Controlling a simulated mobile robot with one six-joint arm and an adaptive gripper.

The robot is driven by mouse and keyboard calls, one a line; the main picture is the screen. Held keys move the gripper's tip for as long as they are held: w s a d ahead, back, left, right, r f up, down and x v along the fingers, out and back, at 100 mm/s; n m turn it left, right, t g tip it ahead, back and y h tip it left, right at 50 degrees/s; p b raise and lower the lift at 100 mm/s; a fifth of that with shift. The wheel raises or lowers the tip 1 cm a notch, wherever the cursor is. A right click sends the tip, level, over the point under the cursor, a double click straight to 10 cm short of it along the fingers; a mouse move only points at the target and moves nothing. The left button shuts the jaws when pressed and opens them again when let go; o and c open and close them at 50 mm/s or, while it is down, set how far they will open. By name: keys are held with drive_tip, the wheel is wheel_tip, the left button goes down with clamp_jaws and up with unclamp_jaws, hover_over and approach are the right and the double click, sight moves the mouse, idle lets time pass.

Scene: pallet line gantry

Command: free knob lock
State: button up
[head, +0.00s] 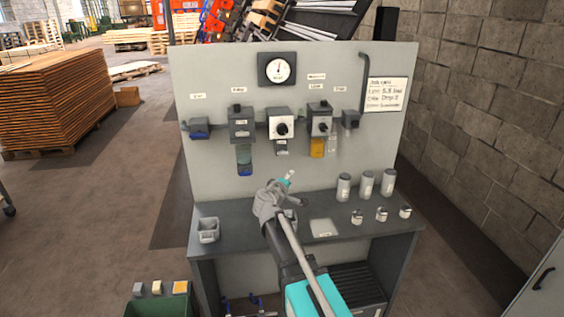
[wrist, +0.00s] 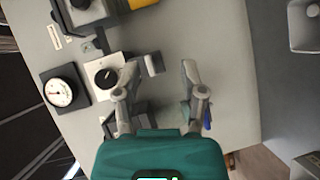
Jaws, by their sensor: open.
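A regulator (head: 281,124) with a pale square face sits mid-panel; its black knob (head: 282,129) also shows in the wrist view (wrist: 106,77), just left of my left finger. A small pale-ended part (wrist: 154,64) lies beyond and between my fingertips in the wrist view; I cannot tell whether it is the lock. My gripper (head: 288,176) is open and empty, in front of the panel and below the regulator in the head view. In the wrist view my gripper (wrist: 160,82) has its fingers wide apart. The left finger hides part of the regulator.
A gauge (head: 278,70) is above the regulator. A filter unit (head: 241,125) with a blue-bottomed bowl is left, a unit with an amber bowl (head: 317,147) right. The bench (head: 250,232) below holds cans, small jars and a grey bin (head: 208,230).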

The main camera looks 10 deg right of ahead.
sight(282, 155)
drive_tip(key=w+a+n+t, duration=0.1)
drive_tip(key=w+a+r+n+t+y, duration=0.1)
drive_tip(key=a, duration=0.1)
drive_tip(key=w+a+n+t+b, duration=0.1)
drive_tip(key=a+n, duration=0.1)
drive_tip(key=shift+r, duration=0.3)
drive_tip(key=shift+w+d, duration=0.1)
drive_tip(key=x, duration=1.3)
drive_tip(key=shift+w+f, duration=0.1)
drive_tip(key=shift+w, duration=0.25)
clamp_jaws()
